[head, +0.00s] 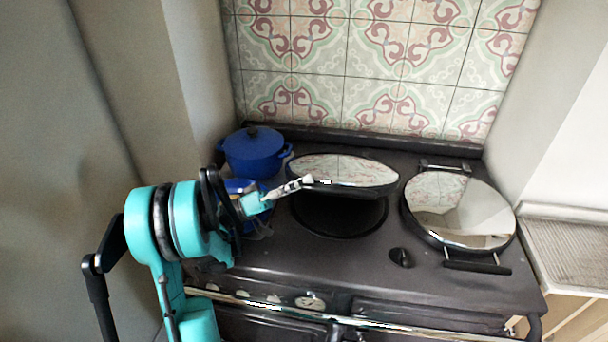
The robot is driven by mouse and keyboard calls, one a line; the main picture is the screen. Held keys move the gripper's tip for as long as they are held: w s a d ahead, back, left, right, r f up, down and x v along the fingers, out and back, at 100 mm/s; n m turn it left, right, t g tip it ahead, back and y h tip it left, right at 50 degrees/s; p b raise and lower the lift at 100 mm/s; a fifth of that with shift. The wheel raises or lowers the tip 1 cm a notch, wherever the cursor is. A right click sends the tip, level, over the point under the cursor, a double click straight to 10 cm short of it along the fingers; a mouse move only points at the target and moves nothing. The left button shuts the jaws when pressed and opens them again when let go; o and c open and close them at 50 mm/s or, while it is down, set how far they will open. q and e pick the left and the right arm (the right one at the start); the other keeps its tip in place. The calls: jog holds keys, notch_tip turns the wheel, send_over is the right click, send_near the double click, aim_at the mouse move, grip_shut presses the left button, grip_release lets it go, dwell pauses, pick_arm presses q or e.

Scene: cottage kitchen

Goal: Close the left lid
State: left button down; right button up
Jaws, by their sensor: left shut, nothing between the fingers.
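The left lid (343,171) is a round, mirror-like metal lid on the stove. It is raised at a slant above the dark round hotplate (338,214). My left gripper (305,182) is shut and empty. Its fingertips are at the left edge of the left lid; I cannot tell whether they touch it. My right gripper is not in view.
The right lid (456,209) lies flat on the stove, with a handle bar at its front. A blue pot (254,151) stands at the back left, and another blue item (242,187) is partly hidden behind my left arm. A black knob (401,257) sits near the front.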

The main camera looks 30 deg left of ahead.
pick_arm(q)
jog(key=shift+s+d+f, duration=0.1)
jog(key=shift+s+f, duration=0.15)
jog(key=shift+f, duration=0.4)
